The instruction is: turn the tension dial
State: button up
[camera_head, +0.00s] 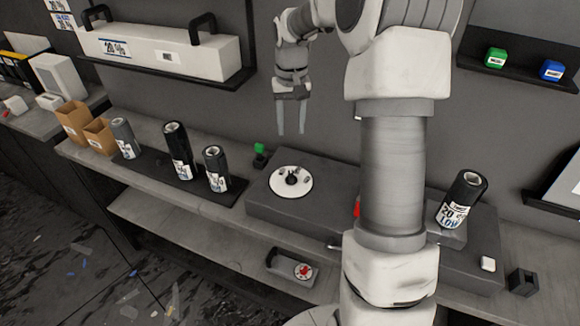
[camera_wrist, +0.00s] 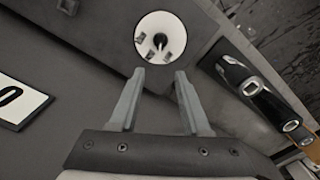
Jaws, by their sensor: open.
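The tension dial (camera_head: 292,181) is a round white disc with a dark knob at its centre and dark marks on its face. It sits on top of a grey machine box (camera_head: 262,206) on the bench. In the wrist view the dial (camera_wrist: 160,38) shows beyond the fingertips. My gripper (camera_head: 291,132) hangs fingers down above the dial, open and empty, clear of it. In the wrist view my gripper's fingers (camera_wrist: 161,74) stand apart, and the knob appears roughly in line with the gap between them.
Several dark film rolls (camera_head: 178,150) stand left of the box, and another roll (camera_head: 460,200) stands on its right. A small green item (camera_head: 259,150) is behind the dial. A tray with a red-marked disc (camera_head: 293,268) lies below. My arm hides the box's middle.

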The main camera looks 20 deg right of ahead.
aim_at(291, 171)
notch_tip(291, 171, down, 15)
jog(key=shift+f, duration=0.15)
dwell(0.4)
grip_shut()
